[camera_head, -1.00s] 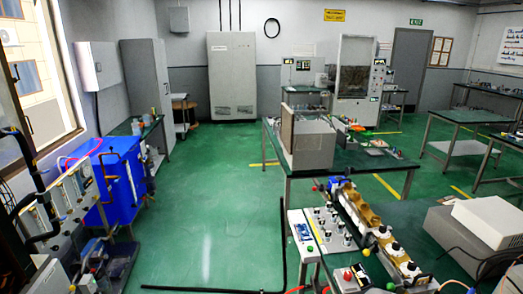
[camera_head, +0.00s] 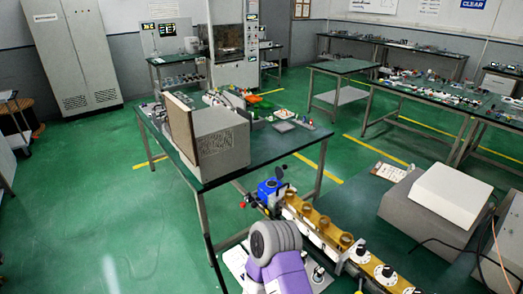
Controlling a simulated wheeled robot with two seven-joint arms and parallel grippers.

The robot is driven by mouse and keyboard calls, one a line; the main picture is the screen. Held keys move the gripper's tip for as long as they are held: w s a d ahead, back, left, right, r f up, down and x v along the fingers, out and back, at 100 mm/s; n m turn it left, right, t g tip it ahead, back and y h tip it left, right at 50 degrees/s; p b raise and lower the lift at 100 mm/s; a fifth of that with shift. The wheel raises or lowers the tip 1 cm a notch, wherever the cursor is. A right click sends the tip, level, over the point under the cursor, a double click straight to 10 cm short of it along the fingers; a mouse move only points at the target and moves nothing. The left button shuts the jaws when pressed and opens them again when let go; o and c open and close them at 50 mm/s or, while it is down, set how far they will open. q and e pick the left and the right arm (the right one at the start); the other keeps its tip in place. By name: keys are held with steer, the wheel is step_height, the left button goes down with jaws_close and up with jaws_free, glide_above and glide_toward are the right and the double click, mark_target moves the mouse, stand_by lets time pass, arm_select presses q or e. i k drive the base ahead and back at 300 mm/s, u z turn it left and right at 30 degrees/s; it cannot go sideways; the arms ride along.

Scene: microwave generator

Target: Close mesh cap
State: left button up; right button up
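A row of brass-coloured waveguide sections (camera_head: 318,225) runs along the bench at the lower middle. A blue block (camera_head: 269,188) with a red knob stands at its far left end. A small dark round piece (camera_head: 279,172) stands up at an angle just above the blue block, apart from its top. It may be the mesh cap, but it is too small to tell. A purple and grey link of my own arm rises from the bottom edge in front of the bench. Neither gripper's fingers show.
A grey box with a mesh side (camera_head: 220,145) stands on the green-topped table (camera_head: 205,180) behind the waveguide. A white and grey instrument (camera_head: 452,195) stands at the right with loose cables beside it. The green floor (camera_head: 90,220) at the left is clear.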

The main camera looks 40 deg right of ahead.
mark_target(279, 172)
steer(key=i, duration=2.2)
steer(key=z, duration=0.95)
